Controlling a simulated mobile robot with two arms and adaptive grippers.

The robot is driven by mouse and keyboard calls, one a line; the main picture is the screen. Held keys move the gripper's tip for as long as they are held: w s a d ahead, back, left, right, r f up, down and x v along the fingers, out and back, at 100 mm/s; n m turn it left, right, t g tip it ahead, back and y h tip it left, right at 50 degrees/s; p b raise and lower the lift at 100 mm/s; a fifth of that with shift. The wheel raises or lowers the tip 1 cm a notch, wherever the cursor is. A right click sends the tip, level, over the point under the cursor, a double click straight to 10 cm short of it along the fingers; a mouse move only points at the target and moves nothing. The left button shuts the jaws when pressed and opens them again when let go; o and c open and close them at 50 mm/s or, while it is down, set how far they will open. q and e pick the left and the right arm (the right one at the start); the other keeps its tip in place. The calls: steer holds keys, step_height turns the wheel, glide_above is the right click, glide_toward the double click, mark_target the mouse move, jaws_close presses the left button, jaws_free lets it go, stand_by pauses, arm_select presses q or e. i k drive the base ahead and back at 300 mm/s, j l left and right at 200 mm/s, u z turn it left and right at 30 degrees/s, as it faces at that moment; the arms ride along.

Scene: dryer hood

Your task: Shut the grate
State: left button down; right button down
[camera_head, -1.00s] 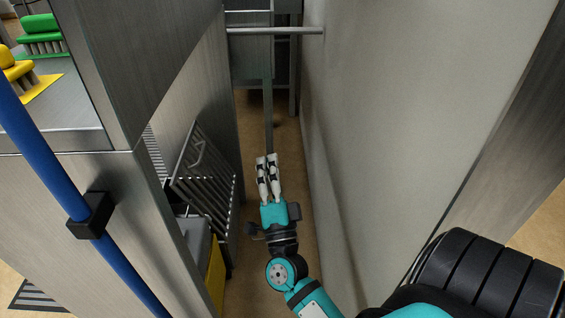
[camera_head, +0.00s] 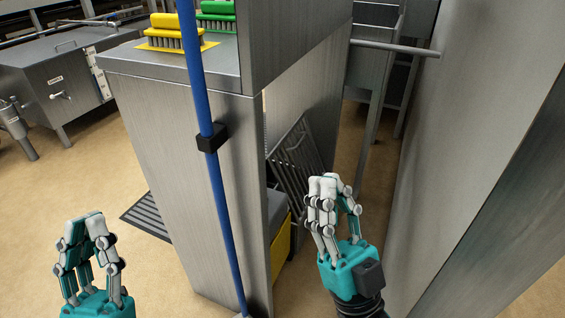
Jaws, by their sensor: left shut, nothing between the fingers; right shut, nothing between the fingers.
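The grate (camera_head: 293,158), a dark metal panel with parallel bars, stands tilted in the opening between the steel cabinet and the wall. Its lower right part is hidden behind my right gripper (camera_head: 330,187). My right gripper is shut and empty, in front of the grate in the picture; I cannot tell whether they touch. My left gripper (camera_head: 85,222) is shut and empty at the lower left, over the floor and apart from the grate.
A steel cabinet (camera_head: 184,170) stands between my grippers, with a blue pole (camera_head: 222,200) in front. A yellow brush (camera_head: 168,33) and a green brush (camera_head: 216,12) lie on top. A grey wall (camera_head: 455,150) bounds the right side. A yellow bin (camera_head: 281,247) sits below the grate.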

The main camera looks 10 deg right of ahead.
mark_target(304, 134)
steer(key=u, duration=0.5)
steer(key=k+j+u, duration=0.1)
steer(key=u, duration=0.35)
steer(key=k+u, duration=0.1)
steer(key=u, duration=0.4)
steer(key=i+j, duration=0.15)
steer(key=i, duration=0.45)
steer(key=i+j+u, duration=0.1)
steer(key=i, duration=0.5)
steer(key=i+j, duration=0.2)
steer(key=i, duration=0.4)
steer(key=i+l+z, duration=0.1)
steer(key=i+z, duration=0.35)
steer(key=i+j+z, duration=0.15)
steer(key=i+z, duration=0.35)
steer(key=i+j+z, duration=0.3)
steer(key=i+z, duration=0.15)
steer(key=i+l+z, duration=0.15)
steer(key=z, duration=0.25)
steer(key=i+z, duration=0.55)
steer(key=z, duration=0.25)
steer(key=i+j+z, duration=0.15)
steer(key=z, duration=0.25)
steer(key=i+j+z, duration=0.2)
steer(key=i+z, duration=0.2)
steer(key=z, duration=2.3)
